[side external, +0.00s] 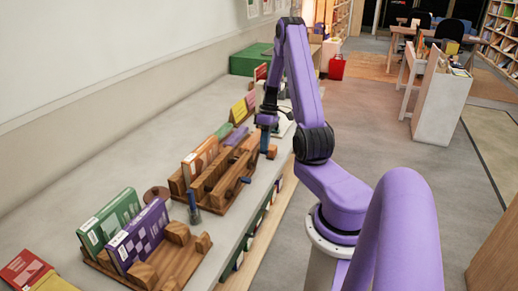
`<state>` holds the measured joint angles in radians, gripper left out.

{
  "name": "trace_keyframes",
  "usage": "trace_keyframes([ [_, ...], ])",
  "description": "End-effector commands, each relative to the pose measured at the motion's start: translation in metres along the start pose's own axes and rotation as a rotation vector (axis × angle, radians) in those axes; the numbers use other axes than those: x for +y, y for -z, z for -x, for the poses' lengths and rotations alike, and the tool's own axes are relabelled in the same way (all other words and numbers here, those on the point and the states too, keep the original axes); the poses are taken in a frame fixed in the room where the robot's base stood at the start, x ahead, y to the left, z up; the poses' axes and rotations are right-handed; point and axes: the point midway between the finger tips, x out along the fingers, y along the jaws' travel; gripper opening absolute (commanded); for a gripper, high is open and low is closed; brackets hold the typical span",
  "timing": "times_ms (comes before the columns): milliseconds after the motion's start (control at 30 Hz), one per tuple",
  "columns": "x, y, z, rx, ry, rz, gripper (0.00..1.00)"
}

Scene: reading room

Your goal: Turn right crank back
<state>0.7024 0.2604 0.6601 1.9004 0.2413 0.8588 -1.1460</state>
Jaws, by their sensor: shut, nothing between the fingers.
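A wooden press-like fixture (221,198) stands on the long grey counter, holding orange and brown books. A short dark-blue handle (246,180) sticks out near its front edge and lies roughly level. Another blue handle (192,200) stands upright by the fixture's near end. I cannot tell for sure which of these belongs to the right crank. My gripper (265,150) points down at the far end of the fixture. It is shut and empty. Its fingertips are small and dark in this view, so I cannot tell whether they touch anything.
A second wooden stand (190,262) holds green and purple books (137,236) nearer the camera. A round brown object (156,194) lies between the stands. Small yellow and pink signs (239,110) and a green box (250,60) are farther back. The wall bounds the counter's left side.

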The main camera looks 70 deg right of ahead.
Motion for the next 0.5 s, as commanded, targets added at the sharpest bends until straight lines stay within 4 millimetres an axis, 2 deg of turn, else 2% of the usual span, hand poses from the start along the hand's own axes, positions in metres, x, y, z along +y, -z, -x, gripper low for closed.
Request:
trace_keyframes([
  [133,0.010,-0.001,-0.002,0.000,0.093,-0.003,0.00],
  [500,0.020,-0.001,-0.005,-0.001,0.082,-0.001,0.00],
])
